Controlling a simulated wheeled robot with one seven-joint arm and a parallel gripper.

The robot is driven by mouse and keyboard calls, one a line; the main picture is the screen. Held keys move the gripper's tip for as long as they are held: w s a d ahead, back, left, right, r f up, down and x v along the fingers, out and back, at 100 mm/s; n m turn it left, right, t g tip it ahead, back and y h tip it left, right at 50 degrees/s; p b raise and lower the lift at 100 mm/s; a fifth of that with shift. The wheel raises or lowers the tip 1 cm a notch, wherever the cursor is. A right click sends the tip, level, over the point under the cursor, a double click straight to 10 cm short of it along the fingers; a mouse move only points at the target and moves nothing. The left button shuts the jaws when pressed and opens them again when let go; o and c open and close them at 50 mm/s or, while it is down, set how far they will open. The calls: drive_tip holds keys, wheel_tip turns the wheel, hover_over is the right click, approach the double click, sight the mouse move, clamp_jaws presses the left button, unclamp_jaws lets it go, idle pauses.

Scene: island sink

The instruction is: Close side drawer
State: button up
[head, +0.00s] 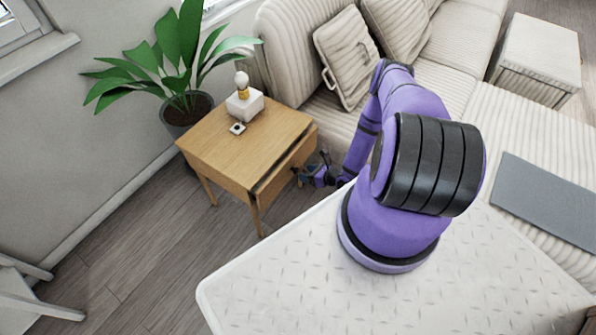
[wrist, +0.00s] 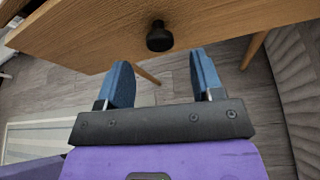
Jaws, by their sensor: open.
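A wooden side table (head: 225,150) stands beside the sofa. Its drawer front (head: 287,168) faces my arm, and a dark gap shows along its top edge, so the drawer looks a little open. In the wrist view, the wooden drawer front (wrist: 230,18) fills the top, with a round black knob (wrist: 159,37) near its middle. My gripper (head: 304,174) is beside the drawer front. In the wrist view, my gripper (wrist: 161,78) is open and empty, its two blue fingers apart just below the knob. I cannot tell whether they touch the wood.
A potted plant (head: 185,100) is behind the table, near the wall. A striped sofa (head: 290,60) with cushions borders the table. Clear wooden floor (head: 150,235) lies to the left.

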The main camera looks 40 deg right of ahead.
sight(298, 171)
drive_tip(key=shift+x, duration=2.6)
drive_tip(key=shift+c, duration=0.4)
clamp_jaws()
drive_tip(key=shift+w+a, duration=0.25)
drive_tip(key=shift+w, duration=0.45)
drive_tip(key=shift+w+a, duration=0.25)
drive_tip(key=shift+w, duration=0.45)
drive_tip(key=shift+w+a, duration=0.3)
drive_tip(key=shift+w, duration=0.4)
